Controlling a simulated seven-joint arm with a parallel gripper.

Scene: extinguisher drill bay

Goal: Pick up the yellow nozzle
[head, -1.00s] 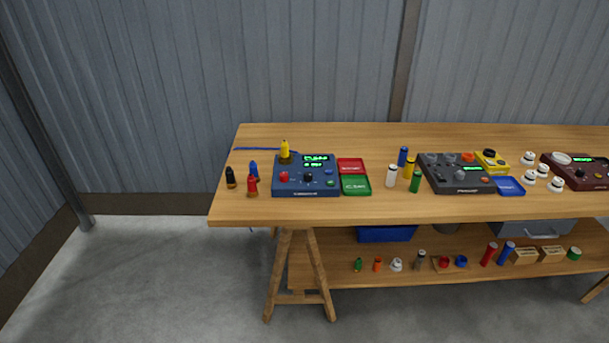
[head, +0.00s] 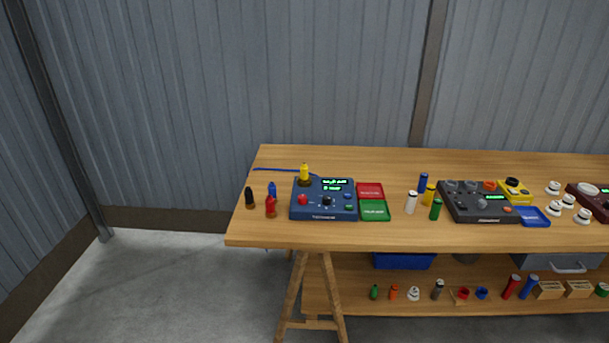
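The yellow nozzle (head: 304,172) stands upright at the upper left of the blue control box (head: 323,212), with its dark base on or right at the box's back left corner. The box has lit green displays, a red knob and a black knob. A black nozzle (head: 249,197), a blue nozzle (head: 272,189) and a red nozzle (head: 270,207) stand on the bench just left of the box. My gripper is not in view.
The wooden bench (head: 400,235) runs to the right edge. Right of the box lie a red tray (head: 370,190) and a green tray (head: 375,210), then several small cylinders and a dark control box (head: 478,204). A lower shelf (head: 420,303) holds small items. The bench's front left is clear.

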